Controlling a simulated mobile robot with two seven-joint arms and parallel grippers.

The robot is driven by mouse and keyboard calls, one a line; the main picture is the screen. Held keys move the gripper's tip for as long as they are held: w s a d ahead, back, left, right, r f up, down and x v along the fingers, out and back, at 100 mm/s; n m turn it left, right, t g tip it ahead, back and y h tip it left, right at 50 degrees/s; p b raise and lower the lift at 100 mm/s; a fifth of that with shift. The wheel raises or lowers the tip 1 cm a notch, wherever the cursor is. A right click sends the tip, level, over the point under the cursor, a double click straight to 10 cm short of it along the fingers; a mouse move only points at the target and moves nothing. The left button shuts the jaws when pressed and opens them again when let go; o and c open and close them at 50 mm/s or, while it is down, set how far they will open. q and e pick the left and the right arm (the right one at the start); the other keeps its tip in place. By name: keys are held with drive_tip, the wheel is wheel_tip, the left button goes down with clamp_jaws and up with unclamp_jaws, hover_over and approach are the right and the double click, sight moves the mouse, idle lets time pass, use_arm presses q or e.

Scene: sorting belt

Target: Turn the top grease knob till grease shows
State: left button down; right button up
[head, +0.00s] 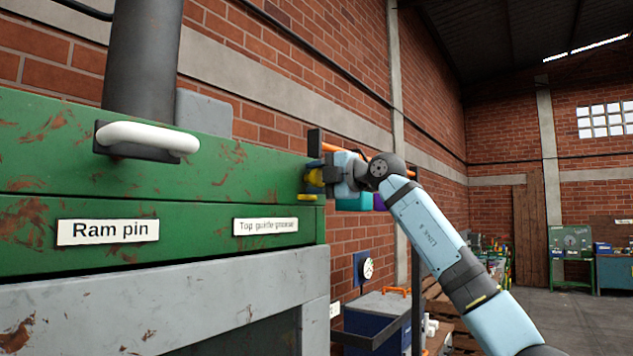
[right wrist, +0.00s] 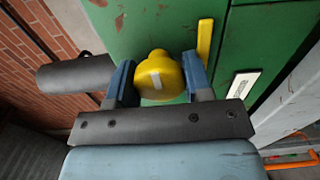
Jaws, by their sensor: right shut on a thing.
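The yellow top grease knob (right wrist: 158,76) sticks out from the green machine face (right wrist: 140,25). It has a pale mark on its front. My right gripper (right wrist: 159,82) is shut on it, one blue finger on each side. In the head view the right gripper (head: 318,177) reaches the knob at the right end of the green beam, and the knob is partly hidden there. A label reading "Top guide grease" (head: 266,226) is left of and below the knob. A yellow strip (right wrist: 205,40) lies beside the knob. I see no grease clearly. My left gripper is not in view.
A white handle (head: 147,137) and a "Ram pin" label (head: 108,230) are on the green beam at left. A blue box with a grey lid (head: 378,308) stands below my right arm. A dark cylinder (right wrist: 75,72) is close to the right gripper.

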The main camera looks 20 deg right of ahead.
idle(0.4)
drive_tip(key=o, duration=0.9)
drive_tip(key=b+v, duration=0.4)
drive_tip(key=v, duration=0.9)
drive_tip(key=shift+s+d, duration=0.25)
drive_tip(key=shift+s, duration=0.05)
